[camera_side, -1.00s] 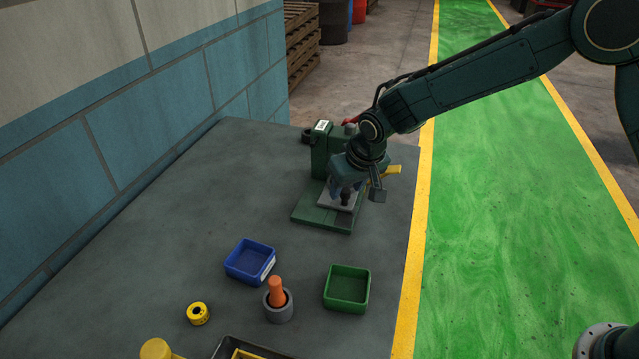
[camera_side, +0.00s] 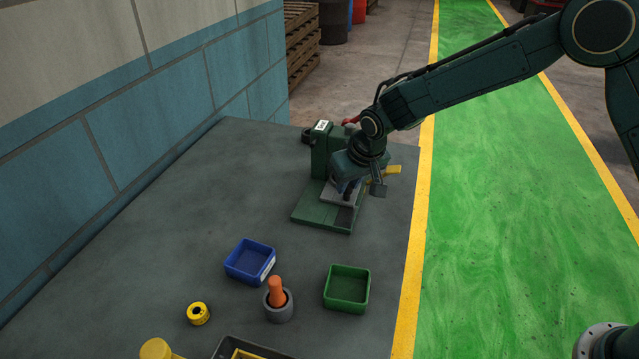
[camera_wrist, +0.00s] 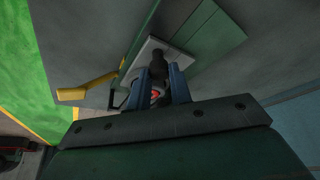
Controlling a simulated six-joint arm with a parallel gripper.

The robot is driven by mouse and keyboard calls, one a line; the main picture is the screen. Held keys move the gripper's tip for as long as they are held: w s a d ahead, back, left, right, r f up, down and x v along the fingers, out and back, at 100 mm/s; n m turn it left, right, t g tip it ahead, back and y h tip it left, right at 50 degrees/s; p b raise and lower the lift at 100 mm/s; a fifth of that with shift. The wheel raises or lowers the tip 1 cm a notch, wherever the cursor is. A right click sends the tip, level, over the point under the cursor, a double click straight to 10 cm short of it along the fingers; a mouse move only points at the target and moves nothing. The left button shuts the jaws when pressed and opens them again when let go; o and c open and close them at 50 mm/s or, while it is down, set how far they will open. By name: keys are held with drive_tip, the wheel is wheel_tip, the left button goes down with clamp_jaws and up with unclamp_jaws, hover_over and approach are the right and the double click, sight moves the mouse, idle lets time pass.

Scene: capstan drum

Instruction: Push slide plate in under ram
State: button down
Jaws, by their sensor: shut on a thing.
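The green press (camera_side: 323,152) stands at the far end of the bench, its base (camera_side: 318,211) reaching toward the camera. The grey slide plate (camera_side: 333,195) lies on that base, partly covered by my gripper (camera_side: 346,188). In the wrist view the pale plate (camera_wrist: 146,52) carries a dark knob (camera_wrist: 158,64). My gripper (camera_wrist: 164,86) is shut on the knob between its two blue fingers. Something red shows just behind the knob. The ram is hidden behind my wrist in the side view.
A yellow handle (camera_side: 392,170) juts out right of the press. A blue bin (camera_side: 250,261), a green bin (camera_side: 347,289), a grey cup with an orange peg (camera_side: 278,304) and a yellow ring (camera_side: 198,313) stand nearer the camera. The left bench surface is clear.

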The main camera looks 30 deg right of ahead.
drive_tip(key=shift+w+d, duration=1.1)
drive_tip(key=shift+d, duration=0.05)
drive_tip(key=c, duration=1.3)
unclamp_jaws()
drive_tip(key=shift+d, duration=0.1)
drive_tip(key=shift+o, duration=0.2)
drive_tip(key=shift+s, duration=0.1)
drive_tip(key=shift+s+a, duration=0.6)
drive_tip(key=shift+a, duration=0.2)
drive_tip(key=shift+s+a+r, duration=0.15)
drive_tip(key=shift+s+a, duration=0.95)
drive_tip(key=shift+a, duration=0.05)
drive_tip(key=v, duration=1.3)
drive_tip(key=shift+w+d+r+g, duration=0.1)
drive_tip(key=shift+w+r+g, duration=0.15)
drive_tip(key=shift+w+g, duration=0.6)
drive_tip(key=shift+w+a+r+g, duration=0.1)
drive_tip(key=shift+w+r+g, duration=0.15)
drive_tip(key=shift+w+g, duration=0.6)
drive_tip(key=shift+w+d+r+g, duration=0.15)
drive_tip(key=shift+w+g, duration=0.35)
drive_tip(key=shift+w, duration=0.7)
